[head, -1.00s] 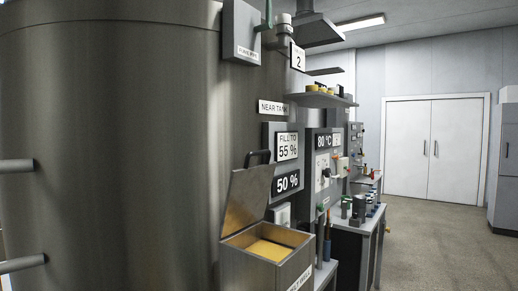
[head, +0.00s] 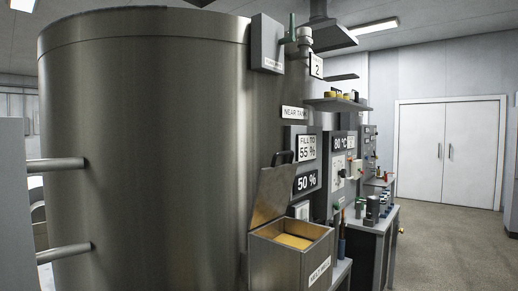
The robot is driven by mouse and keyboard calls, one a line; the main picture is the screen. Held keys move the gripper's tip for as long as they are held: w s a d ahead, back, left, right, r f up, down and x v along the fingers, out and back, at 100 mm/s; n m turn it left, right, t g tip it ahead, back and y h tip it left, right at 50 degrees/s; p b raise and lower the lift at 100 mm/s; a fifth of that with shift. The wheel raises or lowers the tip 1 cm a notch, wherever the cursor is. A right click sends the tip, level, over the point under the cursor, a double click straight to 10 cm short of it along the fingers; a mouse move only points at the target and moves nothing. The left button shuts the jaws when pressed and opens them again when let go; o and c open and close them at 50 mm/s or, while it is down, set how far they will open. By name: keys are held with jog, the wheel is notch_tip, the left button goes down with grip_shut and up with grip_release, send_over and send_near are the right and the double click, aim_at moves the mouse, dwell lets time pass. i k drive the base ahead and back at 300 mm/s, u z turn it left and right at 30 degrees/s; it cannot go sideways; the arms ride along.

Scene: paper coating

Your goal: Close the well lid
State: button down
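The well is a steel box (head: 290,266) with a label on its front, low and right of centre beside the big tank. Its lid (head: 272,195) stands open, tilted up from the box's left side, with a dark handle (head: 283,158) at its top edge. Yellow material (head: 294,241) shows inside the open box. My gripper is not in view, so I cannot see whether it is open or shut.
The large steel tank (head: 150,150) fills the left, with two pipes (head: 62,253) sticking out leftward. Panels reading "FILL TO 55 %" (head: 307,147) and "50 %" (head: 306,182) sit behind the lid. A bench (head: 365,228) stands beyond. Open floor (head: 440,240) lies at right.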

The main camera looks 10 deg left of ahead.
aim_at(274, 186)
jog(key=u, duration=0.1)
jog(key=i, duration=0.95)
jog(key=z, duration=0.4)
